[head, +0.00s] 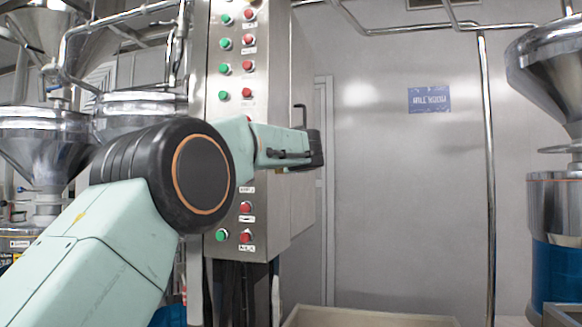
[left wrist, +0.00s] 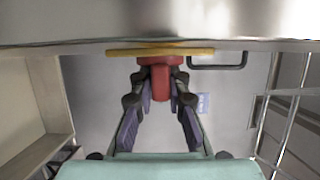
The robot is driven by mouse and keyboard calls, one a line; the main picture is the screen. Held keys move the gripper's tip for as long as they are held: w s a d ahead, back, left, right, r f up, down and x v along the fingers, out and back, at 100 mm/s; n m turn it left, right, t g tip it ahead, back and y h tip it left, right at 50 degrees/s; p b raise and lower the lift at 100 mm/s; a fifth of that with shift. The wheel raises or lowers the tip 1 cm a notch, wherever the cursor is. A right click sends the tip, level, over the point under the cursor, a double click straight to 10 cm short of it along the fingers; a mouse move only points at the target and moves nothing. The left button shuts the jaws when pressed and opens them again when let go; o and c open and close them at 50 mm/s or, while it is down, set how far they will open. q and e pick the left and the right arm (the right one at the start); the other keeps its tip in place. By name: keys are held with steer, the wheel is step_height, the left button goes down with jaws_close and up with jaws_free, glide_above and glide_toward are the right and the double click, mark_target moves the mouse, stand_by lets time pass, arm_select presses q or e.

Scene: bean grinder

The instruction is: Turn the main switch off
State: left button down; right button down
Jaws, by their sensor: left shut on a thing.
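The main switch shows in the left wrist view as a red knob (left wrist: 160,80) on a yellow plate (left wrist: 118,52), mounted on a metal cabinet side. My left gripper (left wrist: 160,98) has its two dark fingers on either side of the red knob, shut on it. In the head view the left arm reaches in front of the control cabinet (head: 273,100), and the left gripper (head: 314,151) is at the cabinet's right side. The switch is hidden in the head view. My right gripper is in neither view.
A black handle (left wrist: 218,64) sits beside the switch. Green and red push buttons (head: 247,67) line the cabinet front. Steel hoppers (head: 45,145) stand at left, another hopper (head: 550,60) at right. A vertical pipe (head: 487,180) runs along the wall. Space right of the cabinet is open.

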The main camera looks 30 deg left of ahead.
arm_select(q)
steer(key=shift+w+f, duration=0.1)
steer(key=shift+f, duration=0.25)
steer(key=c, duration=1.7)
jaws_free()
steer(key=o, duration=0.3)
steer(key=shift+s+d+r, duration=0.1)
steer(key=shift+s+r, duration=0.1)
steer(key=shift+r, duration=0.05)
steer(key=shift+o, duration=0.4)
steer(key=shift+w, duration=0.1)
steer(key=v, duration=1.2)
